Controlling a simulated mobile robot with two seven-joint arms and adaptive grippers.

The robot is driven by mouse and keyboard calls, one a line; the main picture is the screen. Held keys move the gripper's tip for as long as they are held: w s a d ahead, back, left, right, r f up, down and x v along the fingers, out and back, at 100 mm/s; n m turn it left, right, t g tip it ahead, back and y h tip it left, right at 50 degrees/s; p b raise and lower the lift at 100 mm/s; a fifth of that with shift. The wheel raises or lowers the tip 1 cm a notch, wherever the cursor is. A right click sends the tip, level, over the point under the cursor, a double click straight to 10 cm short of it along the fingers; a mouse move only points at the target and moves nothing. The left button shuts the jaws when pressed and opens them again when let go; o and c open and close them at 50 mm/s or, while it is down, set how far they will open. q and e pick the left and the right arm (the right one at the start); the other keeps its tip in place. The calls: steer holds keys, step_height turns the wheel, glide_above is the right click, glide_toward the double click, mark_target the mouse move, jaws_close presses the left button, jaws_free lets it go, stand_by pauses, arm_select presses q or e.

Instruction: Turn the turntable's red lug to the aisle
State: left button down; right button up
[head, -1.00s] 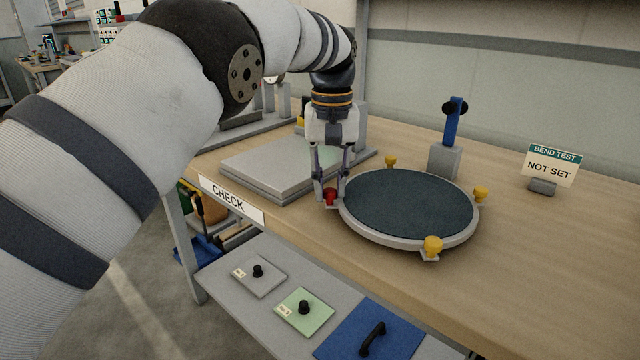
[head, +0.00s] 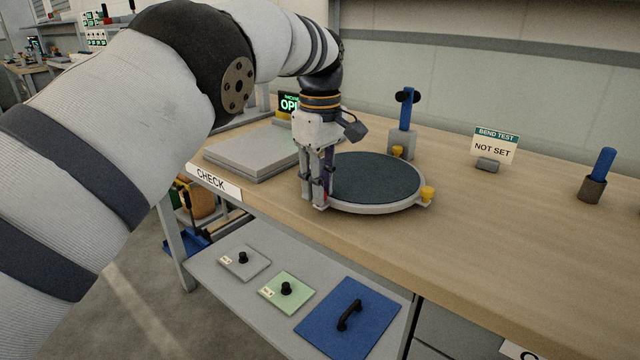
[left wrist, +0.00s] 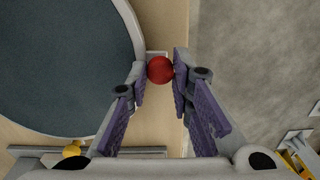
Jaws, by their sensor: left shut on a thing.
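The turntable is a dark round plate with a pale rim (head: 385,209) on the wooden bench. My left gripper (head: 318,203) points down at its front left edge, close to the bench's front edge. It is shut on the red lug (left wrist: 160,69), a red ball on a small tab at the rim, which the left wrist view shows between the fingertips. In the head view the fingers mostly hide the red lug. Yellow lugs show at the right (head: 428,193) and back (head: 397,151) of the rim, and one in the left wrist view (left wrist: 72,155). My right gripper is not in view.
A grey plate stack (head: 250,152) lies left of the turntable, above the CHECK label (head: 212,182). A blue-handled post (head: 403,125) and the BEND TEST sign (head: 494,146) stand behind. The bench's right part is mostly clear. The lower shelf holds a blue panel (head: 345,318).

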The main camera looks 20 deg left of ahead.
arm_select(q)
steer(key=shift+s+d+n, duration=0.2)
steer(key=shift+d+n, duration=0.2)
steer(key=shift+d, duration=0.05)
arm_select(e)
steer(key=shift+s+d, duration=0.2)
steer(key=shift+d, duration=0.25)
arm_select(q)
steer(key=c, duration=1.4)
jaws_free()
